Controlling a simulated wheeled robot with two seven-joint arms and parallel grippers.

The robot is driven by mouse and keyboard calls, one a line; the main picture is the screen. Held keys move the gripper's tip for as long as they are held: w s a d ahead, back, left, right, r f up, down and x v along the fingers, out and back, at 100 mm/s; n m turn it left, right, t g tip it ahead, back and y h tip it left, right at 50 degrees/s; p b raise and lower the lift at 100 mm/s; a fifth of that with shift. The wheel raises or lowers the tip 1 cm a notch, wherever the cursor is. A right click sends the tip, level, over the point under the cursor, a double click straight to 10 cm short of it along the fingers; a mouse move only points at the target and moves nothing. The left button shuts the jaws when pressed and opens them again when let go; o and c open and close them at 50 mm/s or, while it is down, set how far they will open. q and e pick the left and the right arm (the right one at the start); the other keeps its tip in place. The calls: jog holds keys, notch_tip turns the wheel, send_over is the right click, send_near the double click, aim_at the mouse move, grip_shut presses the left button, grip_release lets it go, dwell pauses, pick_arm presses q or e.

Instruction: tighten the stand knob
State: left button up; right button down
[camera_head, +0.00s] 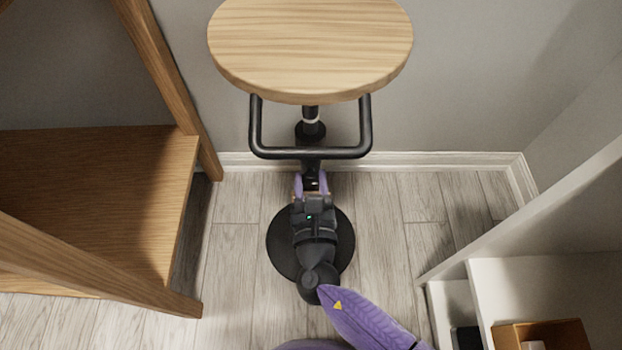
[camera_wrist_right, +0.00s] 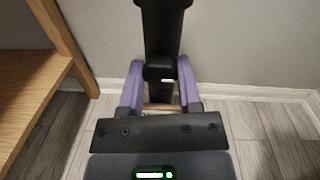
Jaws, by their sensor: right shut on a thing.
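The plant stand has a round wooden top (camera_head: 310,45), a black handle bar (camera_head: 310,153), a black post and a round black base (camera_head: 343,238) on the floor. My right gripper (camera_head: 312,184) reaches the post below the handle bar. In the right wrist view its two purple fingers (camera_wrist_right: 160,85) are closed on the dark knob (camera_wrist_right: 160,71) at the front of the post (camera_wrist_right: 162,25). The fingers hide the knob's sides. In the head view the knob is mostly hidden by the gripper. My left gripper is not in view.
A wooden shelf unit (camera_head: 95,190) stands close on the left. A white shelf unit (camera_head: 540,265) with a brown box (camera_head: 545,334) is at the lower right. The wall with its white baseboard is behind the stand. The floor right of the stand is clear.

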jog(key=m, duration=0.3)
jog(key=shift+m, duration=0.4)
jog(key=m, duration=0.3)
jog(key=shift+m, duration=0.4)
jog(key=m, duration=0.3)
jog(key=shift+m+t, duration=0.3)
jog(key=shift+m, duration=0.1)
jog(key=m, duration=0.3)
jog(key=shift+f+m+h, duration=0.1)
jog(key=shift+m+h, duration=0.2)
jog(key=shift+m, duration=0.1)
jog(key=m, duration=0.7)
jog(key=shift+m+h, duration=0.3)
jog(key=shift+h, duration=0.1)
jog(key=m, duration=0.3)
jog(key=shift+m, duration=0.4)
jog(key=shift+m+h, duration=0.3)
jog(key=shift+m, duration=1.9)
